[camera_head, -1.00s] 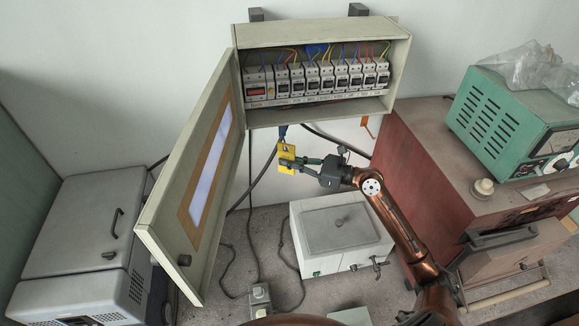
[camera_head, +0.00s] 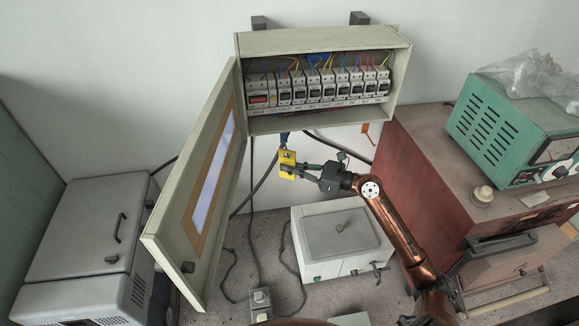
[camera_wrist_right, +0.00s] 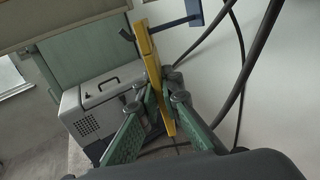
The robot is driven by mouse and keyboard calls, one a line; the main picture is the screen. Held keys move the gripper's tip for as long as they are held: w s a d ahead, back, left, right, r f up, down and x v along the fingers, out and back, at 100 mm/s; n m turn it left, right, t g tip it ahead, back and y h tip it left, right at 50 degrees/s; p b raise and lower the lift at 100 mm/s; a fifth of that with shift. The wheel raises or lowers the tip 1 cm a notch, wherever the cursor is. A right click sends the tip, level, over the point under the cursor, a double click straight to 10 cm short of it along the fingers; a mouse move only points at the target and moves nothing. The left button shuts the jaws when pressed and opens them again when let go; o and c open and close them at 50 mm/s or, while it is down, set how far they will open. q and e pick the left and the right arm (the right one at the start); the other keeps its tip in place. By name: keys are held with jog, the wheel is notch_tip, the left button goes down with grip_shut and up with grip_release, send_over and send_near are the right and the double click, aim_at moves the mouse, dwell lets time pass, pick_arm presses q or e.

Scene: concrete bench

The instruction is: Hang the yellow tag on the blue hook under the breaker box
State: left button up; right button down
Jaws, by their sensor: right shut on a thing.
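The yellow tag (camera_head: 288,159) is held upright just below the breaker box (camera_head: 320,125). My right gripper (camera_head: 290,171) is shut on the tag's lower part; its green fingers (camera_wrist_right: 160,106) pinch the tag (camera_wrist_right: 152,65) in the right wrist view. The blue hook (camera_head: 284,137) is under the box, directly above and behind the tag. In the wrist view the hook's bar (camera_wrist_right: 175,22) meets the tag's upper end, and a dark upturned tip shows on the tag's other side. The tag's hole is hidden, so I cannot tell for certain whether the bar passes through it. My left gripper is not in view.
The box's open door (camera_head: 195,195) stands left of the tag. Dark cables hang behind the tag. An orange hook (camera_head: 366,130) is farther right under the box. A white lidded unit (camera_head: 340,240) stands below, and a red-brown cabinet (camera_head: 425,165) stands right of my arm.

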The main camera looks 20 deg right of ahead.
jog(key=c, duration=2)
grip_release()
jog(key=shift+c, duration=0.2)
jog(key=shift+d, duration=0.1)
jog(key=v, duration=1.2)
